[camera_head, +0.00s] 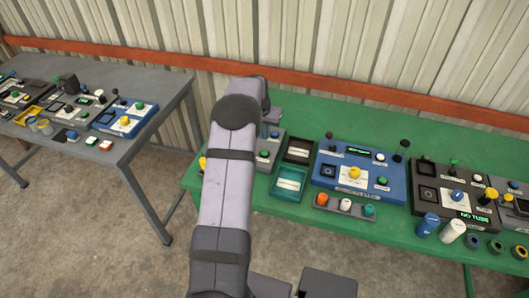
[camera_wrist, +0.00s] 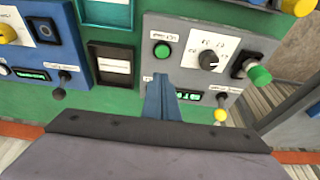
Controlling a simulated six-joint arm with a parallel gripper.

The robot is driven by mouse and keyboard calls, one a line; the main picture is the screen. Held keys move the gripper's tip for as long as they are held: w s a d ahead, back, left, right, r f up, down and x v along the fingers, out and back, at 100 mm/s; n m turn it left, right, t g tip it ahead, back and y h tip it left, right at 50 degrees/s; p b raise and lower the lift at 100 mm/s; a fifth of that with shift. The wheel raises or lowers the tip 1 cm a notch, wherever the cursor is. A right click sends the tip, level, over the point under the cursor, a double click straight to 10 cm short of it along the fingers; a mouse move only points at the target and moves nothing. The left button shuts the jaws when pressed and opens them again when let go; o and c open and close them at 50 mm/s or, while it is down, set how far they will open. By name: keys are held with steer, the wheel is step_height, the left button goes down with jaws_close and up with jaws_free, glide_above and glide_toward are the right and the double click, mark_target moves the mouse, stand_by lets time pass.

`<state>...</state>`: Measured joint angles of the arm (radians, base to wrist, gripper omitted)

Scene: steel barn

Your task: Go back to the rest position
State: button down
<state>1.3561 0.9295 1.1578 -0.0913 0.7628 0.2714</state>
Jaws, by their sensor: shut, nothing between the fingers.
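My gripper (camera_wrist: 160,82) shows in the wrist view as narrow blue-grey fingers, closed together and empty. It is over the lower left part of a grey control panel (camera_wrist: 190,62), below a green button (camera_wrist: 162,50). The fingers partly cover a small lit display (camera_wrist: 188,96); whether they touch the panel I cannot tell.
A blue panel (camera_head: 352,178) with a yellow knob, a teal tray (camera_head: 289,183) and a black panel (camera_head: 452,192) stand to the right. Loose cylinders (camera_head: 427,224) are near the front edge. A second table (camera_head: 95,150) with panels is at the left. A wall (camera_head: 330,45) is behind.

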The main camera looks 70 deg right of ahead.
stand_by(0.3)
